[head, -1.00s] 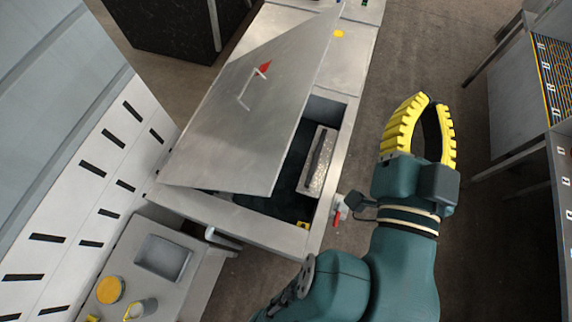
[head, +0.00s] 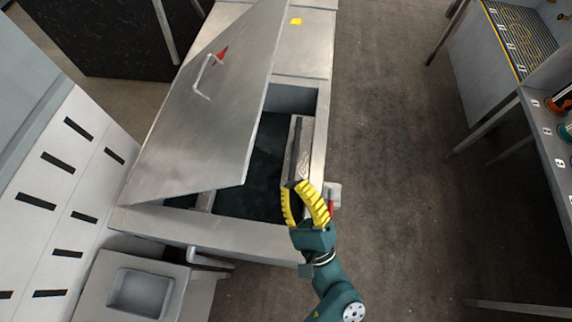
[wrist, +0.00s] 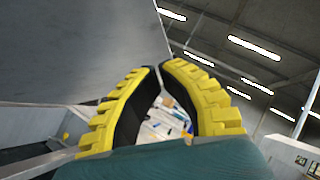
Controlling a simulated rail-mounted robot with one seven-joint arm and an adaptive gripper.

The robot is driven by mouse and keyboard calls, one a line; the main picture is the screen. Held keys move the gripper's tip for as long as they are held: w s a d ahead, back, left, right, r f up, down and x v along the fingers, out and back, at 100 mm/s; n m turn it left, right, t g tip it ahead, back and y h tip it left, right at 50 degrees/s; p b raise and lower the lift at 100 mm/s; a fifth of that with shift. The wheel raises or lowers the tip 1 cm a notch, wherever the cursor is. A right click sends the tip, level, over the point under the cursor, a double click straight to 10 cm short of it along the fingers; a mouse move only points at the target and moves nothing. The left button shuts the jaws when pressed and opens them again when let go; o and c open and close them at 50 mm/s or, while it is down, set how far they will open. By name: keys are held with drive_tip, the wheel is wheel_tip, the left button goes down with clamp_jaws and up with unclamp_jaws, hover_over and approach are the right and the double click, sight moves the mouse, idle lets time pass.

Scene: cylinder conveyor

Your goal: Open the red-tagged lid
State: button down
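The red-tagged lid (head: 205,130) is a large grey metal panel, tilted up over the open bin (head: 170,222). Its red tag (head: 221,56) sits beside a pale bar handle (head: 203,77) on the upper face. The lid stands partly raised, with the dark inside of the bin showing beneath it. My gripper (head: 298,184), with yellow ribbed fingers, is near the bin's right front corner, right of the lid and apart from it. Its fingertips nearly meet and hold nothing. In the wrist view, the lid (wrist: 75,50) fills the upper left beyond the fingers (wrist: 160,68).
A metal block (head: 299,145) lies along the bin's right inner side. A small red-handled fitting (head: 331,200) is on the bin's right wall. A counter with a sink (head: 140,292) is at lower left. Open floor (head: 400,150) lies to the right, before racks (head: 510,40).

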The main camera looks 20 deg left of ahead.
sight(258, 117)
drive_tip(key=p+x, duration=0.1)
drive_tip(key=x, duration=0.2)
drive_tip(key=s+r+p+x, duration=0.1)
drive_tip(key=x, duration=0.3)
drive_tip(key=p+x, duration=0.1)
drive_tip(key=x, duration=0.2)
drive_tip(key=shift+s+a+r+p, duration=0.2)
drive_tip(key=shift+a+r+p, duration=0.05)
drive_tip(key=shift+a+p, duration=0.1)
drive_tip(key=shift+s+a+r, duration=0.15)
drive_tip(key=shift+a+r, duration=0.25)
drive_tip(key=shift+r+p, duration=0.1)
drive_tip(key=shift+p, duration=0.2)
